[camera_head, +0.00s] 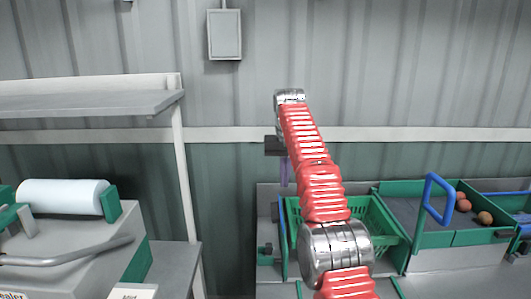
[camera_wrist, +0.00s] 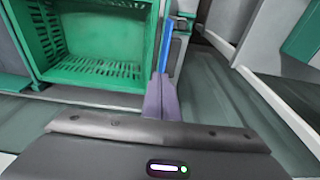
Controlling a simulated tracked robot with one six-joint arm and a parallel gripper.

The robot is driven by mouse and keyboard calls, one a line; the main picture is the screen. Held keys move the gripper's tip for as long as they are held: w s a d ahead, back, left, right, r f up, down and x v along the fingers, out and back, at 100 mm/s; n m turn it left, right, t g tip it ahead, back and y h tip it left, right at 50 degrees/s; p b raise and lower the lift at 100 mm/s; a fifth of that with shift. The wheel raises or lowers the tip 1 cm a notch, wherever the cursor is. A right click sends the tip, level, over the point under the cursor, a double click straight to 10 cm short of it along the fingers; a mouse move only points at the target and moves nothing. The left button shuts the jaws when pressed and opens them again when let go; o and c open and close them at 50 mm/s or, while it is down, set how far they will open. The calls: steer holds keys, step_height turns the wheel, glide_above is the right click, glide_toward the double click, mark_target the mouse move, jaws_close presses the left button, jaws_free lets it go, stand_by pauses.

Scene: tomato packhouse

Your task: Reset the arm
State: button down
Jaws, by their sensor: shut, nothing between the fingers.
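My arm, with red ribbed covers and silver joints, rises from the bottom right of the head view. My gripper (camera_head: 284,171) hangs from its upper end, pointing down, small and partly hidden behind the arm. In the wrist view my gripper (camera_wrist: 162,96) shows as two purple-grey fingers close together at the middle. It is shut and holds nothing. It is in the air, to the right of a green slotted crate (camera_wrist: 92,90).
The green crate (camera_head: 374,222) stands behind my arm in the head view. A sealer machine (camera_head: 70,250) and a grey shelf (camera_head: 90,103) stand left.

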steer(key=s+d+r+t, duration=0.1)
steer(key=s+d+r, duration=0.3)
steer(key=s, duration=0.6)
steer(key=s+d+r+t, duration=0.1)
steer(key=s+r, duration=0.4)
steer(key=s, duration=0.5)
steer(key=s+d+f, duration=0.1)
steer(key=s+f, duration=0.7)
steer(key=s, duration=0.5)
steer(key=s+d+f+t, duration=0.1)
steer(key=s+d+f, duration=0.1)
steer(key=s+f, duration=0.6)
steer(key=s, duration=0.5)
steer(key=shift+s+t, duration=0.3)
steer(key=shift+s, duration=0.05)
